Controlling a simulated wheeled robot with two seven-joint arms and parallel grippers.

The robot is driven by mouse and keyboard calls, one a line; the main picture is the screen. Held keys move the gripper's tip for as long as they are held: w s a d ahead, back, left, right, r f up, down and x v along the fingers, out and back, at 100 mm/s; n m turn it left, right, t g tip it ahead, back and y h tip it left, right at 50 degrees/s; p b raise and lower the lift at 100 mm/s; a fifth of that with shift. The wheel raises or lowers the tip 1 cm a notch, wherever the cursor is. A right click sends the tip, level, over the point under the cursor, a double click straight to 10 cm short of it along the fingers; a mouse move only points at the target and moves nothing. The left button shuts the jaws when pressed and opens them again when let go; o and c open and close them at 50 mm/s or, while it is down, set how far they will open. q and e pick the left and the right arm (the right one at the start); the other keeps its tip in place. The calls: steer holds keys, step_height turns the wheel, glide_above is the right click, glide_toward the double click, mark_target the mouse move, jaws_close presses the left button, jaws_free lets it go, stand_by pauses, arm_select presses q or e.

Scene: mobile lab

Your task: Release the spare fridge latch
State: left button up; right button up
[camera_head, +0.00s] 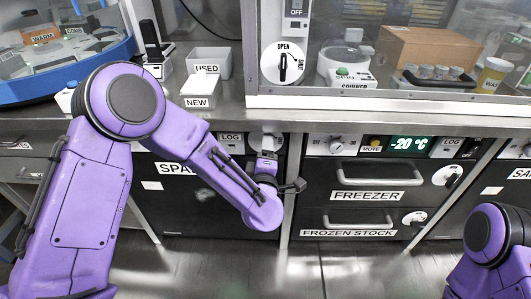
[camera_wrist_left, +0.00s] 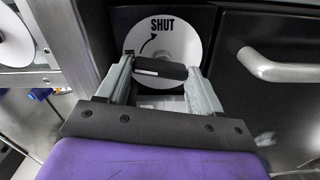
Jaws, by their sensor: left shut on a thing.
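The spare fridge (camera_head: 215,215) is the dark door under the bench, left of the freezer, with its label partly hidden by my left arm. Its latch is a black bar handle (camera_wrist_left: 160,68) on a round white dial (camera_wrist_left: 188,42) marked SHUT with a curved arrow. In the left wrist view the bar lies roughly level across the dial. My left gripper (camera_wrist_left: 160,74) has one finger at each end of the bar and is shut on it. In the head view my left gripper (camera_head: 266,146) is at the dial and hides the bar. My right gripper is out of view.
The freezer (camera_head: 367,180) and frozen stock drawer (camera_head: 350,222) are to the right, with their own dials. The bench above carries a NEW box (camera_head: 200,88), a USED bin (camera_head: 208,62) and a glass enclosure. A silver door handle (camera_wrist_left: 278,68) is right of the latch in the wrist view.

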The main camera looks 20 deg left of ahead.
arm_select(q)
steer(key=shift+n, duration=1.1)
steer(key=o, duration=1.1)
steer(key=shift+c, duration=0.2)
steer(key=v, duration=1)
steer(key=shift+s, duration=0.3)
